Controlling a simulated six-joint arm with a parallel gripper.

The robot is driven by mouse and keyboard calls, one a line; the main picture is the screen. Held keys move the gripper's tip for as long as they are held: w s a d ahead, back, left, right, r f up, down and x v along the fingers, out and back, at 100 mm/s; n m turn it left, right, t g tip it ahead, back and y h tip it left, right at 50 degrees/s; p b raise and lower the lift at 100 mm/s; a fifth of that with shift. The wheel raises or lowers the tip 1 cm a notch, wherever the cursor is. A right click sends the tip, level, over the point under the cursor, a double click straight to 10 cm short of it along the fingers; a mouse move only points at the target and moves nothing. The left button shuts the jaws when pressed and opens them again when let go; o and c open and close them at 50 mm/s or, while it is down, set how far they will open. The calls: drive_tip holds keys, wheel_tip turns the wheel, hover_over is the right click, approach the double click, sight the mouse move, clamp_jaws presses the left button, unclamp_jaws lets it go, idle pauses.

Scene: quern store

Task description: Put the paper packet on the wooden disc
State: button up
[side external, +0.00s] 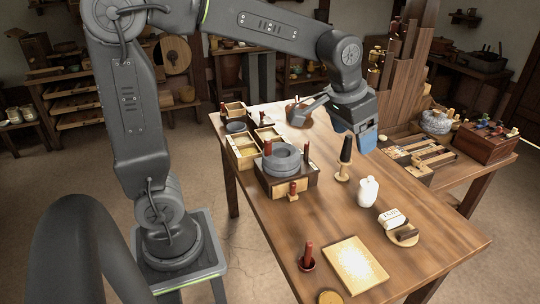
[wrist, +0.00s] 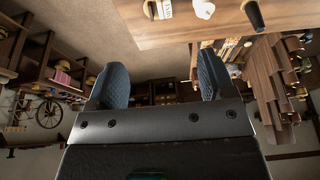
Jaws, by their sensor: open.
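The white paper packet (side external: 391,217) with dark lettering is on the right part of the table, and it also shows at the top edge of the wrist view (wrist: 166,8). The pale wooden disc (side external: 413,242) is directly at the packet's near side, with a dark brown piece on it. The packet's lower edge meets or overlaps the disc's far rim; I cannot tell whether it rests on it. My gripper (side external: 366,140) is above the back of the table, well away from both. Its blue fingers (wrist: 161,64) are apart with nothing between them.
A white jug (side external: 367,192) and a dark-handled wooden tool (side external: 344,170) stand between my gripper and the packet. A grey quern stone (side external: 282,160) sits on a box to the left. A pale board (side external: 354,264) lies at the front. The table's right front is clear.

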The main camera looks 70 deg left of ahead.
drive_tip(key=s+f+t, duration=0.1)
drive_tip(key=s, duration=1.6)
drive_tip(key=shift+s+t, duration=0.4)
